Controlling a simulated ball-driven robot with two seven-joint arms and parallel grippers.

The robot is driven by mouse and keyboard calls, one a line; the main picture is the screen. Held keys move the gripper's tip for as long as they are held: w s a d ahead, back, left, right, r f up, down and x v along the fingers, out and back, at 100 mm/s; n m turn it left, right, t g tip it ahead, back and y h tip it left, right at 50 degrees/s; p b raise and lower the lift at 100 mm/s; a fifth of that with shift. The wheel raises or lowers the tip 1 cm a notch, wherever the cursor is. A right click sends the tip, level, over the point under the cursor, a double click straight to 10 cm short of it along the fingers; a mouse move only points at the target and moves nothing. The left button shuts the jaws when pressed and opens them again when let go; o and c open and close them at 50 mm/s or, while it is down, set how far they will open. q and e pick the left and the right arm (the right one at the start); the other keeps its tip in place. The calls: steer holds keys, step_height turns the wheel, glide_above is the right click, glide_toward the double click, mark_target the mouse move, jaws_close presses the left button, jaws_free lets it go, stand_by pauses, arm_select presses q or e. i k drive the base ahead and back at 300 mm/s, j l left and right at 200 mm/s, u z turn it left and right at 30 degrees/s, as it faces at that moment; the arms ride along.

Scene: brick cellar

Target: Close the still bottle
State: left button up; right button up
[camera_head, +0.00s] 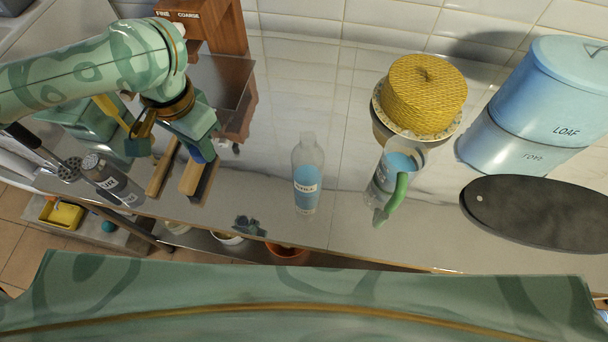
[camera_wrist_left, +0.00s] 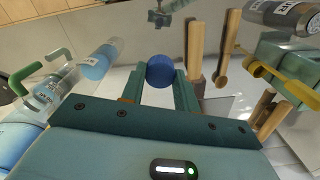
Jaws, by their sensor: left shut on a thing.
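A clear bottle of blue liquid (camera_head: 307,178) with a white label, its print too small to read surely, stands upright on the counter right of my left gripper. No cap shows on its neck. It also shows in the left wrist view (camera_wrist_left: 97,63). My left gripper (camera_head: 201,150) is over the left part of the counter, apart from the bottle. In the left wrist view its two fingers are shut on a round blue cap (camera_wrist_left: 160,71) at their tips. My right gripper is in neither view.
A glass jug with a green handle (camera_head: 398,189) stands right of the bottle. Wooden-handled tools (camera_head: 161,171) and a grey labelled bottle (camera_head: 112,180) are at left. A small dark teal object (camera_head: 249,225) lies near the front edge. A yellow lidded pot (camera_head: 424,95) stands behind.

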mark_target(308, 157)
steer(key=j+z, duration=0.15)
steer(key=j, duration=0.5)
steer(key=k+j+z, duration=0.15)
steer(key=j, duration=0.45)
steer(key=j+z, duration=0.1)
steer(key=j, duration=0.55)
steer(key=k, duration=0.05)
